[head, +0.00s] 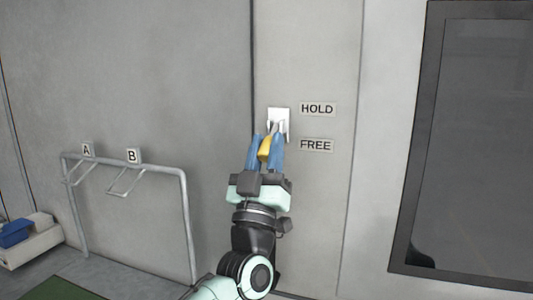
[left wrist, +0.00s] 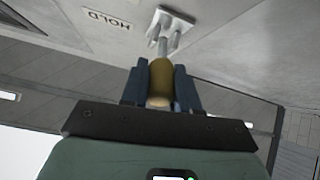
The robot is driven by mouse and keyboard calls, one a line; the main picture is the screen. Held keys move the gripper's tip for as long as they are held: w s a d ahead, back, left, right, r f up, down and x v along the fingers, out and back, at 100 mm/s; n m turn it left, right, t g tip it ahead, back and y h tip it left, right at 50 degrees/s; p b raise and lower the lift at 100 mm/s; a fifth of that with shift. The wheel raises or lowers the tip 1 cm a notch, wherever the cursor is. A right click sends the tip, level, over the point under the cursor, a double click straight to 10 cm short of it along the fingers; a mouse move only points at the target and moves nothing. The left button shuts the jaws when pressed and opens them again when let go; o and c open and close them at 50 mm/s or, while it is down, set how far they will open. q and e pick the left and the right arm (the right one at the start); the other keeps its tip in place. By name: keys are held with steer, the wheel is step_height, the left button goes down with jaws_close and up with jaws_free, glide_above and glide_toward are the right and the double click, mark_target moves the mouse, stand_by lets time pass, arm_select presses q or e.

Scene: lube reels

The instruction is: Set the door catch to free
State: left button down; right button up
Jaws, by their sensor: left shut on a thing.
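The door catch (head: 279,116) is a pale plate on the wall panel with a yellow-handled lever (head: 265,149). My left gripper (head: 265,146) is shut on the yellow handle, with one blue finger on each side. The handle reaches down and toward me from the plate, nearer the height of the FREE label (head: 316,145) than the HOLD label (head: 318,109). In the left wrist view the yellow handle (left wrist: 160,82) sits between the fingers, and its metal shaft runs to the catch plate (left wrist: 172,32). My right gripper is not in view.
A metal rail (head: 185,215) with hooks under tags A and B stands at the left. A blue bin (head: 15,233) lies in a pale box at the far left. A dark framed window (head: 405,190) is at the right. The wall around the catch is clear.

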arm_select(q)
steer(key=shift+r, duration=0.1)
steer(key=c, duration=0.8)
jaws_free()
steer(key=shift+c, duration=0.2)
steer(key=shift+s+f, duration=0.2)
steer(key=shift+f, duration=0.15)
steer(key=b+v, duration=0.5)
steer(key=v, duration=0.7)
steer(key=shift+s+f, duration=0.2)
steer(key=shift+s, duration=0.1)
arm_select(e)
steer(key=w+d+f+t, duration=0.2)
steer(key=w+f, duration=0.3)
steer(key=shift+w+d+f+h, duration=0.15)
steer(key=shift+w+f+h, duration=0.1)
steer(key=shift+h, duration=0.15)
arm_select(q)
steer(key=shift+a, duration=0.15)
